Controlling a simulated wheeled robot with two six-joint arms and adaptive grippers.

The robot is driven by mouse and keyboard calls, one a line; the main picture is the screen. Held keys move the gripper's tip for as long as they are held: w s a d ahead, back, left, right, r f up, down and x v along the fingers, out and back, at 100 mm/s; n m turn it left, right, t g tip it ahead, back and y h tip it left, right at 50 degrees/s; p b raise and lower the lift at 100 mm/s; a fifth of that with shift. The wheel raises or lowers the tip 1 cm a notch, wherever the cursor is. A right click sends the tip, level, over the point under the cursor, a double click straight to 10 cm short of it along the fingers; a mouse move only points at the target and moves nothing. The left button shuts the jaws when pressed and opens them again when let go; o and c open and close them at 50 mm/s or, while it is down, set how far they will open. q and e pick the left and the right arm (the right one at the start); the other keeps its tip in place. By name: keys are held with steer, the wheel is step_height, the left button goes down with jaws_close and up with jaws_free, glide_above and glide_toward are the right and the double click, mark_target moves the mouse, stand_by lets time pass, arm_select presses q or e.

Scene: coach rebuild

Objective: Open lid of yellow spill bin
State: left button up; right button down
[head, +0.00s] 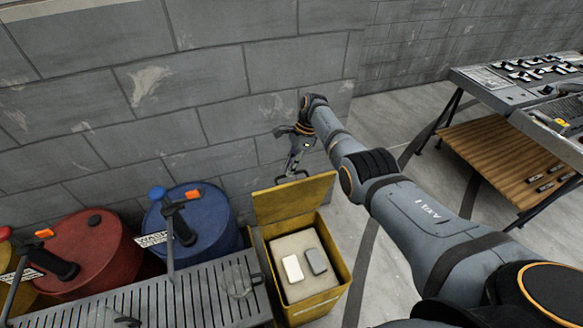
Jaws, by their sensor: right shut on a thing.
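The yellow spill bin (318,309) stands on the floor against the block wall, right of the drum rack. Its yellow lid (292,202) is raised at the back and the bin's mouth is open. A pale lining shows inside, with a white block and a grey block on it. A dark handle (292,177) sits at the lid's upper edge. My right gripper (291,172) reaches down to that handle and is shut on it; the fingertips are small in the picture. My left gripper is out of view.
Red and blue drums (195,220) stand left of the bin, behind a slatted grey rack (150,302) with pump handles. A workbench with tools (530,85) and a wooden lower shelf (505,160) stands at the right. Floor between bin and bench is clear beneath my right arm.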

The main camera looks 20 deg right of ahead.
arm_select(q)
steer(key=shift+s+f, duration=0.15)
arm_select(e)
steer(key=shift+s+f, duration=0.3)
steer(key=shift+f, duration=0.25)
steer(key=shift+s+f, duration=0.3)
steer(key=shift+f, duration=0.2)
steer(key=c, duration=1.8)
jaws_free()
steer(key=shift+a, duration=0.1)
steer(key=shift+c, duration=0.2)
steer(key=shift+o, duration=1.1)
steer(key=shift+w+f, duration=0.15)
steer(key=shift+w, duration=0.2)
steer(key=shift+o, duration=1.1)
steer(key=shift+w+f+g, duration=0.3)
steer(key=shift+w, duration=0.5)
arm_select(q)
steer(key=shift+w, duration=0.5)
arm_select(e)
steer(key=s+v, duration=0.1)
steer(key=v, duration=0.6)
steer(key=shift+w+r, duration=0.25)
steer(key=shift+r, duration=0.2)
steer(key=shift+w+f, duration=0.1)
